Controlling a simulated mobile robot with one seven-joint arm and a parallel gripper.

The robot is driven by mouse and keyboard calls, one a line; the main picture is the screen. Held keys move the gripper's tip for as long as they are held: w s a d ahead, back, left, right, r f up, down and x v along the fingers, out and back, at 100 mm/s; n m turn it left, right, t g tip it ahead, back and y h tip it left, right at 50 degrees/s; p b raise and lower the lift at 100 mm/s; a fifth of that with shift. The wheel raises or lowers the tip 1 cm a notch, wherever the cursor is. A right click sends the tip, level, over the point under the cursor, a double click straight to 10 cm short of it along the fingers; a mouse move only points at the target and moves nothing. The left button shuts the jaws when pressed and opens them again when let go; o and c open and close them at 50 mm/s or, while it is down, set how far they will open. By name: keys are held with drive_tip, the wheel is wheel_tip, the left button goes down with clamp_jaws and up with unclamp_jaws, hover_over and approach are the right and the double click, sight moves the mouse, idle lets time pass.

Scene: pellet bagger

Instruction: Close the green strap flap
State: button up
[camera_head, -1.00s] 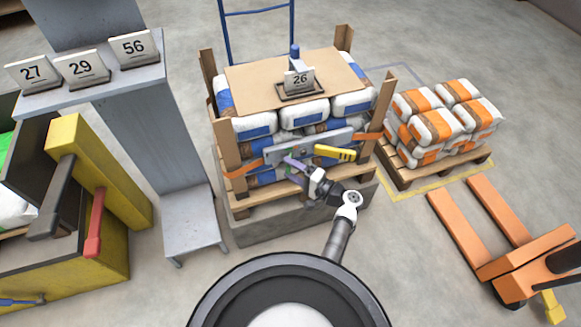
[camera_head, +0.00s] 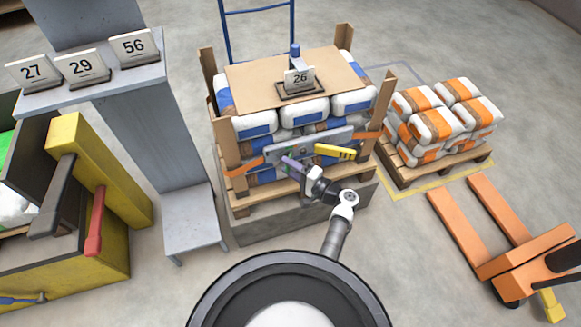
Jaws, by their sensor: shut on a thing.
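A grey plate (camera_head: 330,140) spans the front of the strapped bag stack, between orange strap ends. A purple bar (camera_head: 292,162) sticks out from it, and a yellow bar (camera_head: 335,152) sits to its right. A tiny green spot (camera_head: 303,151) shows on the plate above the purple bar; I cannot make out a green flap clearly. My gripper (camera_head: 308,174) is at the right, lower end of the purple bar and appears shut on it. My fingers are small here, and the exact grip is hard to see.
The pallet (camera_head: 270,193) has wooden corner posts and a cardboard top sheet (camera_head: 260,78) with a "26" sign (camera_head: 299,79). A grey pillar (camera_head: 150,130) and yellow machine (camera_head: 110,190) stand left. Orange-banded bags (camera_head: 435,115) and an orange pallet truck (camera_head: 525,250) stand right.

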sight(277, 157)
drive_tip(key=shift+a+m+t+h, duration=0.45)
drive_tip(key=shift+m+t+h, duration=0.45)
drive_tip(key=shift+t, duration=0.2)
drive_tip(key=m+t+h, duration=0.1)
drive_tip(key=a+m+t+h, duration=0.1)
drive_tip(key=shift+w+f+h+b, duration=0.1)
drive_tip(key=shift+f+h+b, duration=0.05)
drive_tip(key=shift+h+b, duration=0.25)
drive_tip(key=shift+w+a+m+t+h+b, duration=0.1)
drive_tip(key=shift+a+m+t+h+b, duration=0.1)
drive_tip(key=shift+m+t+h+b, duration=0.3)
drive_tip(key=shift+w+a+m+t+h+b, duration=0.15)
drive_tip(key=shift+m+t+h+b, duration=0.1)
drive_tip(key=shift+m+h, duration=0.35)
drive_tip(key=shift+w+a+m+t+h+b, duration=0.15)
drive_tip(key=shift+m+t+h+b, duration=0.3)
drive_tip(key=shift+h, duration=0.75)
drive_tip(key=o, duration=1)
